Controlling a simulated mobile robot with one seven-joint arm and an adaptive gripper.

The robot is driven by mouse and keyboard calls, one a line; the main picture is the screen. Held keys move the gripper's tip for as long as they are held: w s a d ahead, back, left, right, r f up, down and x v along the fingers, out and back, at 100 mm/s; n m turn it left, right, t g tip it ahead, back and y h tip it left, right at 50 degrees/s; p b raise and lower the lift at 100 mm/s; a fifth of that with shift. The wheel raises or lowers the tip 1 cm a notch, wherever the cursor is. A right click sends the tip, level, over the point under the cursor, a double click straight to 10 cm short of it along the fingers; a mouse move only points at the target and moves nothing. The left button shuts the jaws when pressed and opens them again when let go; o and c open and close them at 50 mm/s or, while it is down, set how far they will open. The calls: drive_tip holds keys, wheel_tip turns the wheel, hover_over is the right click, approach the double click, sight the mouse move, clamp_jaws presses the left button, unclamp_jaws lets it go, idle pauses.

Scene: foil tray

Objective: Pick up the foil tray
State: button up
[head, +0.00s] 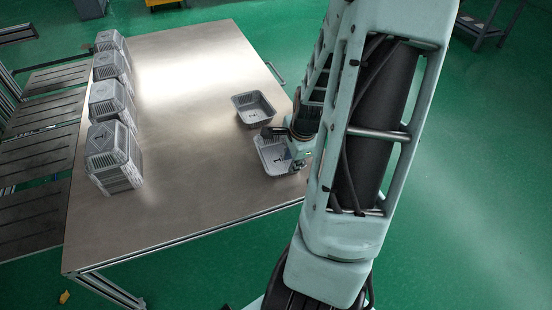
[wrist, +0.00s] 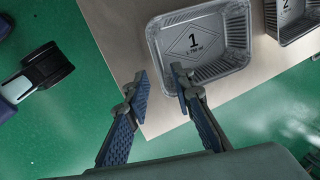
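A silver foil tray marked "1" (wrist: 232,70) lies open side up on the table in the wrist view. In the head view this tray (head: 262,158) appears to be the nearer of two, by the table's right edge, partly hidden by my arm. A second foil tray, marked "2" (wrist: 303,36), is beside it; in the head view it is farther back (head: 254,119). My gripper (wrist: 160,77) is open and empty. Its right fingertip overlaps the near left corner of tray "1" and its left fingertip is outside the tray. I cannot tell whether it touches.
Several stacks of foil containers (head: 114,152) stand along the left side of the metal table (head: 195,130). The middle of the table is clear. Dark slatted racks (head: 40,155) stand left of the table. Green floor surrounds it.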

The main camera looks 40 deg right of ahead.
drive_tip(key=b+x, duration=0.3)
drive_tip(key=x, duration=0.5)
drive_tip(key=shift+f, duration=0.15)
drive_tip(key=shift+f+b, duration=0.25)
drive_tip(key=shift+b, duration=0.15)
drive_tip(key=shift+c, duration=0.4)
clamp_jaws()
